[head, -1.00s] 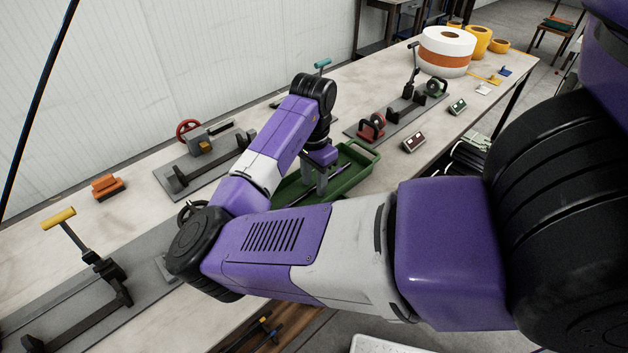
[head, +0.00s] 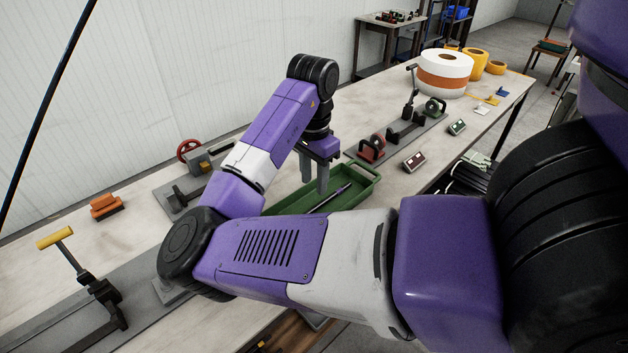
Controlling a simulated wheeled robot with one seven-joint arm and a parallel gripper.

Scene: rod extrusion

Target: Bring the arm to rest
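My arm reaches from the right across the lower middle of the head view and bends up to the wrist. My gripper (head: 315,183) points down above the green tray (head: 362,186). Its two grey fingers stand apart, with nothing between them, so it is open. A thin dark rod (head: 330,199) lies in the tray below and beside the fingers. My forearm hides the near left part of the tray.
A red-wheeled fixture (head: 190,150) and an orange block (head: 105,206) stand left on the table. A yellow-handled lever device (head: 55,238) is nearer. Clamps (head: 372,148), small meters (head: 413,162) and a large tape roll (head: 445,72) stand right of the tray.

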